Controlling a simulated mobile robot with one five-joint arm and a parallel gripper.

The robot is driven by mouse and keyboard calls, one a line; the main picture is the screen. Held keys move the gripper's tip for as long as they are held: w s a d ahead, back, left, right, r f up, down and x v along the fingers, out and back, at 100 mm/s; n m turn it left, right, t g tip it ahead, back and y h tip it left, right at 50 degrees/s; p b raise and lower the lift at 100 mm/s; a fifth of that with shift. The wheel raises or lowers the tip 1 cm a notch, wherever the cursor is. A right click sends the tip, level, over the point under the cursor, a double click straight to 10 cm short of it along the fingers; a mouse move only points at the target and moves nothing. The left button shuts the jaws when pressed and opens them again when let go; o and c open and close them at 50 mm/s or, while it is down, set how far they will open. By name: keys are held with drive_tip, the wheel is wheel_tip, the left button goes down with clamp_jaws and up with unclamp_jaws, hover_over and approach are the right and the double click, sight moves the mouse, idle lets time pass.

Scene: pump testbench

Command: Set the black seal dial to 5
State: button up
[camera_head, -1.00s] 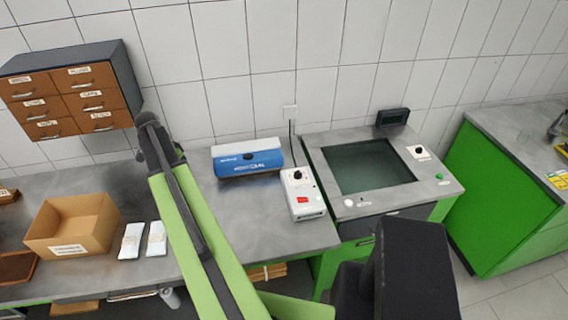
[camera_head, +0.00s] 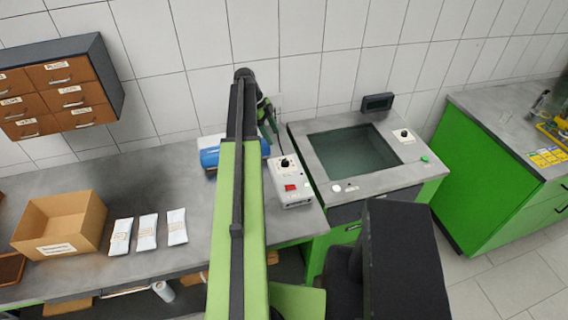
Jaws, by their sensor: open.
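A white control box (camera_head: 291,183) stands on the grey worktop with a black dial (camera_head: 285,163) on its upper face and a red switch below it. A second black dial (camera_head: 404,134) sits on a white plate at the right of the test bench panel. The markings and pointer settings are too small to read, and I cannot tell which dial is the seal dial. My gripper (camera_head: 270,122) is small and partly hidden behind my arm, above and behind the white box. It looks open and empty, apart from both dials.
A blue device (camera_head: 212,154) is partly hidden behind my arm. The test bench (camera_head: 310,150) has a sunken dark window, a green button (camera_head: 425,158) and a small display (camera_head: 377,102). A cardboard box (camera_head: 90,222) and white packets (camera_head: 148,232) lie left. Drawers (camera_head: 84,117) hang above.

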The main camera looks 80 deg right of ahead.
sight(285, 160)
drive_tip(key=b+x, duration=1.1)
drive_tip(key=x, duration=0.2)
drive_tip(key=shift+f, duration=0.25)
drive_tip(key=shift+r, duration=0.1)
